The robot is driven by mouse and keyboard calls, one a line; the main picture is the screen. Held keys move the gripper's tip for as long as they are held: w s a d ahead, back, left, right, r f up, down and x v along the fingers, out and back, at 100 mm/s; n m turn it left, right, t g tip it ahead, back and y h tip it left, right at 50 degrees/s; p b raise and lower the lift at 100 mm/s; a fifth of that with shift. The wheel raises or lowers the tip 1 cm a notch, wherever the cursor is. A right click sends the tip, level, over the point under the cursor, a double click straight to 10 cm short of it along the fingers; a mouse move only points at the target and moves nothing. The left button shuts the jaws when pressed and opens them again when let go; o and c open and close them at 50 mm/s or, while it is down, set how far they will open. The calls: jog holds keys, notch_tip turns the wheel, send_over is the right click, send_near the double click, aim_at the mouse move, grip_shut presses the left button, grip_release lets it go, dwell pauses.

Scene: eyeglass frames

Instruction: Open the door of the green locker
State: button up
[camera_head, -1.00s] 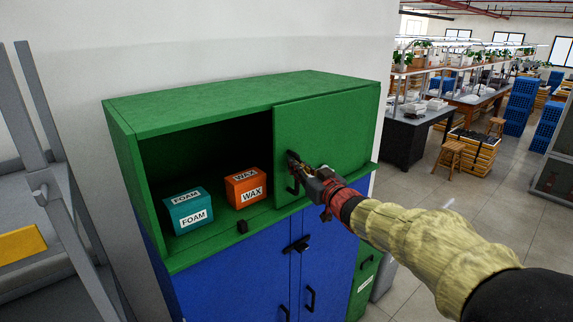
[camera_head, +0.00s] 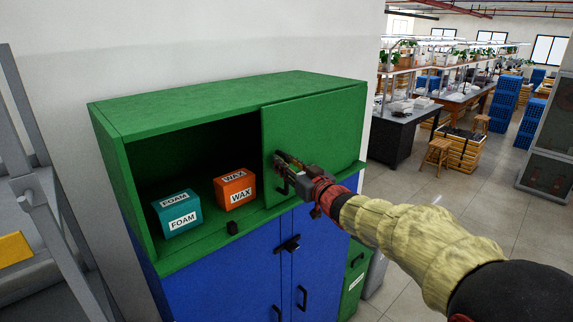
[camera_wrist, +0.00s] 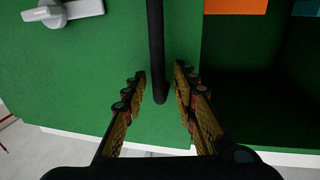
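The green locker (camera_head: 178,118) stands against the wall on top of a blue cabinet. Its green door (camera_head: 320,128) covers the right part of the front, while the left part is uncovered. The black door handle (camera_head: 281,184) also shows in the wrist view (camera_wrist: 156,45) as an upright bar. My gripper (camera_head: 282,165) is at the door's left side, by the handle. In the wrist view my gripper (camera_wrist: 160,72) is open, with one finger on each side of the handle's end and visible gaps to both fingers. In the head view my gripper partly hides the handle.
A teal FOAM box (camera_head: 178,212) and an orange WAX box (camera_head: 234,188) sit inside the uncovered part. The blue cabinet (camera_head: 225,285) stands below. A grey metal frame (camera_head: 45,215) is at the left.

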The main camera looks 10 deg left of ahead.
jog(key=shift+f, duration=0.15)
jog(key=shift+s+d, duration=0.15)
jog(key=shift+d, duration=0.05)
jog(key=v, duration=1.1)
jog(key=shift+s, duration=0.25)
jog(key=shift+d, duration=0.15)
